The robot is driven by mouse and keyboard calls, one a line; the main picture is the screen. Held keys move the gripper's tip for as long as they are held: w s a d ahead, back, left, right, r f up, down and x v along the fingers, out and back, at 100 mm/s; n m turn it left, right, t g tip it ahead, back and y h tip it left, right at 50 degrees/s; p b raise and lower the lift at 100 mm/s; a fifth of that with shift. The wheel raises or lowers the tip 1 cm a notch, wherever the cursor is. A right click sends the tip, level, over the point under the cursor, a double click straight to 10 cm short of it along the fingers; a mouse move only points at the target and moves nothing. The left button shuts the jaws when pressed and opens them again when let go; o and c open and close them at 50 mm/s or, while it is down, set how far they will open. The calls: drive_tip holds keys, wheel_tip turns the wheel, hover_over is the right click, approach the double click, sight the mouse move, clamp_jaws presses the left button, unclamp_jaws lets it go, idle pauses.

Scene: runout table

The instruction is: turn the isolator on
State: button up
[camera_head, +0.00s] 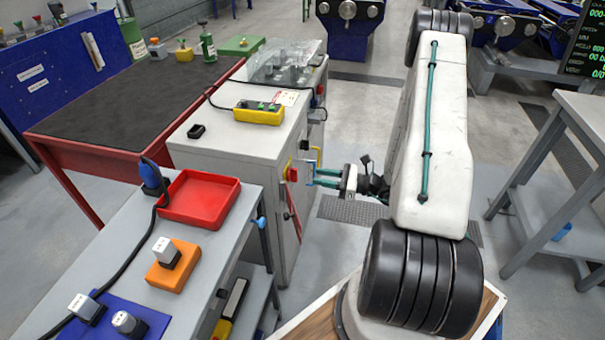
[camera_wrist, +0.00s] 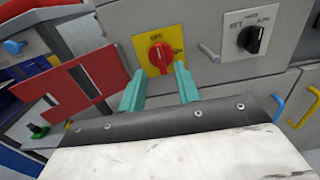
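The isolator is a red rotary knob on a yellow plate (camera_wrist: 160,53), marked OFF at the top and ON at the right in the wrist view. Its grip bar appears roughly upright, toward OFF. In the head view the isolator (camera_head: 291,172) is on the grey cabinet's front side. My gripper (camera_wrist: 161,72) has two teal fingers, parted with nothing between them. The fingertips are just short of the knob, one on each side of its line. In the head view my gripper (camera_head: 315,178) reaches left toward the plate. Contact with the knob cannot be made out.
A black selector switch (camera_wrist: 254,39) sits right of the isolator, past a small grey handle (camera_wrist: 208,52). Blue (camera_wrist: 278,104) and yellow (camera_wrist: 306,106) handles stick out further right. A grey bench with a red tray (camera_head: 200,199) stands close to the cabinet (camera_head: 230,150).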

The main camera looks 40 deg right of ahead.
sight(293, 175)
drive_tip(key=x, duration=0.6)
drive_tip(key=shift+w+a, duration=0.3)
clamp_jaws()
